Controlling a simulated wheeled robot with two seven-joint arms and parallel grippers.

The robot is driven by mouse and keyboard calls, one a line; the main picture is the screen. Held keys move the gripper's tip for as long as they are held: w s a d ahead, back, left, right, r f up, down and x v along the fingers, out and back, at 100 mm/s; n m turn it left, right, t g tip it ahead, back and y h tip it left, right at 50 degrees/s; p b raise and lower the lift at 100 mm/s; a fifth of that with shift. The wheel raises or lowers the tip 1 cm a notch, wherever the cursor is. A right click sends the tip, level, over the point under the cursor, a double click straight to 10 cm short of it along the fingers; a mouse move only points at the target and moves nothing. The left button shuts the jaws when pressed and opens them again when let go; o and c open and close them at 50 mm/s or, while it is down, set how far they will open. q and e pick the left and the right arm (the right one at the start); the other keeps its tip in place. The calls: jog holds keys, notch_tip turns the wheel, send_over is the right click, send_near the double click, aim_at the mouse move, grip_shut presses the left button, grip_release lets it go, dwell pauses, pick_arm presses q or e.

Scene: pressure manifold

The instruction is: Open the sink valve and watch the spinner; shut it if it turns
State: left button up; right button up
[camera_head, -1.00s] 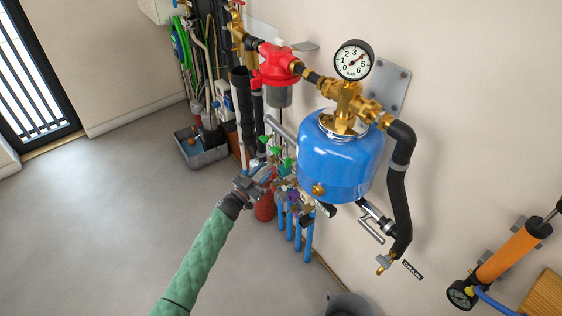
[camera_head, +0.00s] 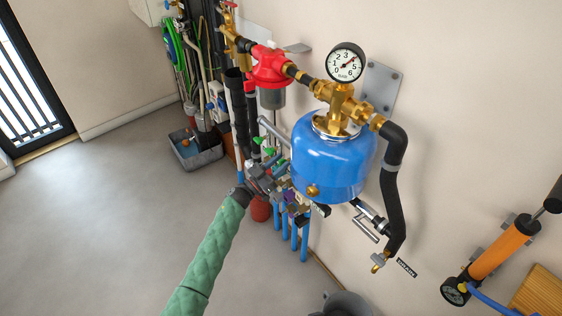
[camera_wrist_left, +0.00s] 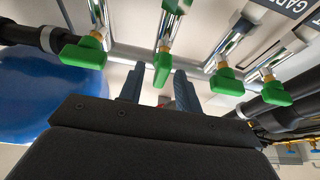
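A row of green valve handles shows on the manifold in the left wrist view, among them a middle handle (camera_wrist_left: 162,68), a left handle (camera_wrist_left: 84,53) and right handles (camera_wrist_left: 226,81). I cannot tell which one is the sink valve; its label is not readable. My left gripper (camera_wrist_left: 157,84) has its two fingers apart, with the middle handle between or just beyond their tips; contact is not clear. In the head view my left gripper (camera_head: 262,178) is at the manifold, left of the blue tank (camera_head: 330,165), and covers part of the valves. I cannot make out the spinner. My right gripper is out of view.
A pressure gauge (camera_head: 345,62) stands above the tank. A red-capped filter (camera_head: 270,68) and dark pipes are behind. A drain tap (camera_head: 378,262) hangs lower right. An orange pump (camera_head: 500,248) is at right. A grey tray (camera_head: 197,153) sits on the floor. Open floor lies left.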

pick_arm(q)
jog(key=shift+w+d+r, duration=0.15)
jog(key=shift+w+d, duration=0.1)
jog(key=shift+d, duration=0.1)
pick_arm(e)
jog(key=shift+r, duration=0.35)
pick_arm(q)
grip_shut()
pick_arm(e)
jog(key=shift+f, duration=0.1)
